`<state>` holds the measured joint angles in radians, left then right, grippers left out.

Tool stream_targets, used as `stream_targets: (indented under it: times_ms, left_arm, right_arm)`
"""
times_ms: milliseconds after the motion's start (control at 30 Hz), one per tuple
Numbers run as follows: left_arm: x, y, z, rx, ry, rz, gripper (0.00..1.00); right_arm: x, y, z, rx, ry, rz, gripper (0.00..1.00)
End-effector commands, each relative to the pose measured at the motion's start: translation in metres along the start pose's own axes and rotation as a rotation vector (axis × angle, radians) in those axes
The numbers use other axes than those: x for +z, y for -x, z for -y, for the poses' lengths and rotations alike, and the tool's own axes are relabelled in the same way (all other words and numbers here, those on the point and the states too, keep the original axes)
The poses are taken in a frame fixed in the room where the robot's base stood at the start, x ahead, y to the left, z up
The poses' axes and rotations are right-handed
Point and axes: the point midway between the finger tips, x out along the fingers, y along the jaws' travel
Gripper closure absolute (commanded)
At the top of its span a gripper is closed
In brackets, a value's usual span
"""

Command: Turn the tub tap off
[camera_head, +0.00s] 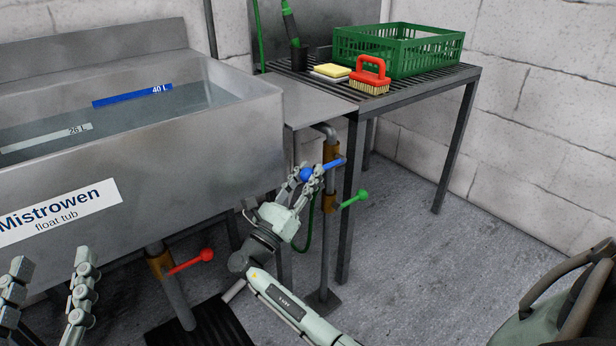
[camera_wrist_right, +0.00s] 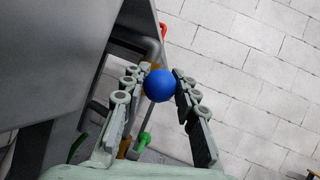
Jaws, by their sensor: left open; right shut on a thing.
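The grey metal tub (camera_head: 225,130) holds water and carries a "Mistrowen float tub" label. A blue-handled tap lever (camera_head: 333,164) is on the pipe (camera_head: 325,235) at the tub's right end. My right gripper (camera_head: 306,176) is shut on the lever's blue ball end, which also shows between the fingers in the right wrist view (camera_wrist_right: 159,86). A green lever (camera_head: 355,199) sits lower on that pipe, apart from the gripper. A red lever (camera_head: 192,262) is on the drain pipe under the tub. My left gripper (camera_head: 48,275) is open and empty at the lower left, in front of the tub.
A dark grate (camera_head: 205,325) lies on the floor.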

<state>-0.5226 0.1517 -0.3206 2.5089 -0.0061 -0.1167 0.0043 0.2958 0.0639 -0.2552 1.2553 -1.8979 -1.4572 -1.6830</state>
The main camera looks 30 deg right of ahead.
Motion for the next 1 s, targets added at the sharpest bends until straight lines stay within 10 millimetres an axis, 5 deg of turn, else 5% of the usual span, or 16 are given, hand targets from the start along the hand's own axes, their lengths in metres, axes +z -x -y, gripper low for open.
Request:
stream_targets:
  times_ms: [400,433,600,1000]
  left_arm:
    - [-0.011,0.000,-0.004,0.007,0.011,-0.053,0.49]
    - [-0.011,0.000,-0.004,0.007,0.011,-0.053,0.49]
    - [-0.011,0.000,-0.004,0.007,0.010,-0.053,0.49]
    - [-0.011,0.001,-0.004,0.006,0.009,-0.051,0.49]
  right_arm:
    - [-0.002,0.000,0.000,-0.001,0.006,0.012,1.00]
    - [-0.002,0.000,0.000,-0.001,0.006,0.011,0.70]
    - [-0.002,0.000,0.000,-0.001,0.005,0.011,0.49]
    - [-0.002,0.010,-0.001,0.001,0.004,0.011,0.49]
